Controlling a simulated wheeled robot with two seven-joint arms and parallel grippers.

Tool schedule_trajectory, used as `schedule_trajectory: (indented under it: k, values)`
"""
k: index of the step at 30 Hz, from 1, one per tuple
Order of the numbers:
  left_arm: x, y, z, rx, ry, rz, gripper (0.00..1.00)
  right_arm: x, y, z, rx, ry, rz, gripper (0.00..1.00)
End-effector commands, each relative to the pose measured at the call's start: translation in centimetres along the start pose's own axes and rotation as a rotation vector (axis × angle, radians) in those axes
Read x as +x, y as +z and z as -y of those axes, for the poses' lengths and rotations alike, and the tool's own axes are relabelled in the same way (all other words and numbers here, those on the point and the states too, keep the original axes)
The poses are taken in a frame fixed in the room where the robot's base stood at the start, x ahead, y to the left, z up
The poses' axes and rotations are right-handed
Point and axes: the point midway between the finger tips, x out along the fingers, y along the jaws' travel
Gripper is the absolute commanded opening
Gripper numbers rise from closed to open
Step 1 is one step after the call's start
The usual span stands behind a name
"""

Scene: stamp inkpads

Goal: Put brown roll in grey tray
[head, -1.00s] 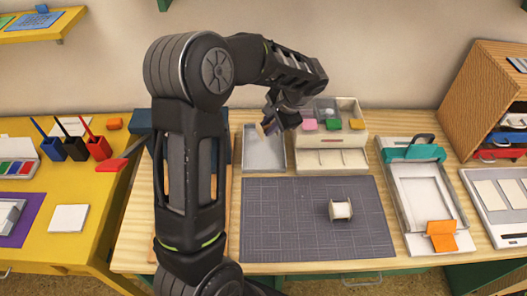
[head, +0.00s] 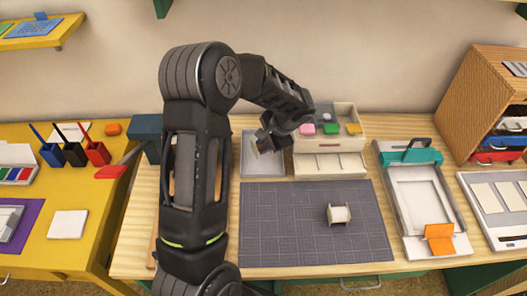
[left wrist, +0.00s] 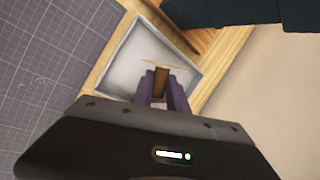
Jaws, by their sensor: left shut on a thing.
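The grey tray (head: 250,168) is a shallow rectangular box at the back of the wooden table, left of the cream drawer unit. My left gripper (left wrist: 161,88) is shut on the brown roll (left wrist: 161,80), which stands out between its two fingertips. In the left wrist view the roll lies in front of the tray's pale floor (left wrist: 125,62). In the head view the roll (head: 264,146) is small, partly hidden by the fingers, and overlaps the tray. I cannot tell how high it is above the tray's floor. My right gripper is not in view.
The cream drawer unit (head: 330,166) with coloured pads stands right beside the tray. A pale spool (head: 339,214) sits on the dark cutting mat (head: 290,225). A blue block (head: 147,137) is behind my arm. A teal-clamped press (head: 413,195) stands on the right.

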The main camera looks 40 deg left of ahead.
Motion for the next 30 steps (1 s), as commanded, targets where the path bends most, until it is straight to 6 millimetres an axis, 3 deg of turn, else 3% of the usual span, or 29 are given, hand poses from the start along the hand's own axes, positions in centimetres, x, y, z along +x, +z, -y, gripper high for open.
schedule_trajectory:
  k: [6, 15, 26, 27, 30]
  values:
    - [0.2, 0.0, -0.1, 0.001, 0.001, 0.001, 0.00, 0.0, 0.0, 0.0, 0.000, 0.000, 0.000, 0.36]
    - [3.2, -0.6, -1.5, 0.001, 0.001, 0.001, 0.00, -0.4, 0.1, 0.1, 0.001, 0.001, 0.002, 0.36]
    - [3.7, -0.8, -1.7, 0.001, 0.000, 0.000, 0.00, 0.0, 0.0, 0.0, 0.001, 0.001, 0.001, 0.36]
    - [3.6, -0.7, -1.7, 0.001, 0.000, -0.001, 0.20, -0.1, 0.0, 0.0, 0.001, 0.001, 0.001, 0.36]
    - [3.5, -0.7, -1.7, 0.001, 0.000, 0.000, 0.29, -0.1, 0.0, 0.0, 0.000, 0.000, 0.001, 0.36]
